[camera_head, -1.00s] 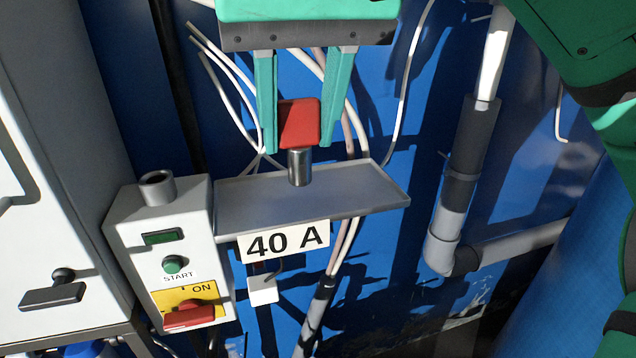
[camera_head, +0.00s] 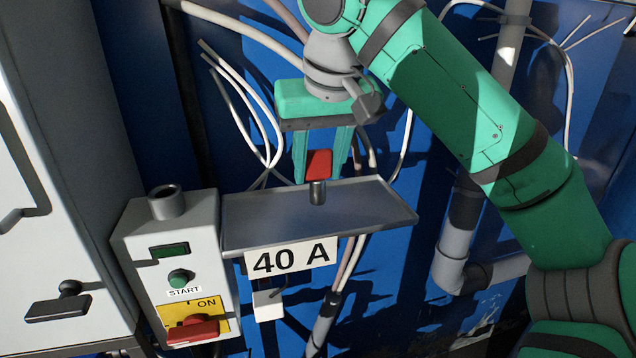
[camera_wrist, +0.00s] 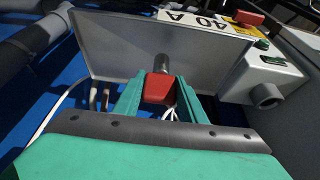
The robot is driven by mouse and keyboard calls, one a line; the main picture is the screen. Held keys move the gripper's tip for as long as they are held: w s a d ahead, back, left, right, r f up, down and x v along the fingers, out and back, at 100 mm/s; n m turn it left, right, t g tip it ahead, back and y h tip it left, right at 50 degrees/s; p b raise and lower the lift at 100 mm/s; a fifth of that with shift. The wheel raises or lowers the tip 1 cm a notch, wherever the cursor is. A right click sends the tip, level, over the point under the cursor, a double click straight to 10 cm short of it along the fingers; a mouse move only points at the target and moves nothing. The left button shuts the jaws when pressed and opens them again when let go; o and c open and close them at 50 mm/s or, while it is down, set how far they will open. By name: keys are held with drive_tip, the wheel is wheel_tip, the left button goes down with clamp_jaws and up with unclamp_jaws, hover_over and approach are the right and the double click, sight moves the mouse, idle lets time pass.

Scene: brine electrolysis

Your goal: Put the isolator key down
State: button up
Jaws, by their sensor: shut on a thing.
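The isolator key has a red block head (camera_head: 319,163) and a short grey metal barrel pointing down. My gripper (camera_head: 321,177) is shut on the red head, with one green finger on each side. The key is upright over the grey metal shelf (camera_head: 255,222), towards its back edge. I cannot tell whether the barrel tip touches the shelf. In the wrist view the red head (camera_wrist: 158,88) sits between the fingers, with the barrel reaching towards the shelf plate (camera_wrist: 115,55).
A white "40 A" label (camera_head: 291,257) hangs on the shelf front. Left of the shelf stands a grey control box (camera_head: 135,240) with a socket tube (camera_head: 166,202) on top, a green START button (camera_head: 181,278) and a red ON switch (camera_head: 192,331). Cables run behind. The rest of the shelf is bare.

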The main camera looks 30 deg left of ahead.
sight(321, 176)
drive_tip(key=f, duration=0.3)
drive_tip(key=shift+w+f, duration=0.1)
drive_tip(key=shift+w, duration=0.25)
drive_tip(key=shift+f, duration=0.25)
drive_tip(key=shift+s+f, duration=0.1)
drive_tip(key=shift+f, duration=0.05)
drive_tip(key=o, duration=1.2)
drive_tip(key=v, duration=1.2)
drive_tip(key=shift+r, duration=0.2)
drive_tip(key=shift+a, duration=0.1)
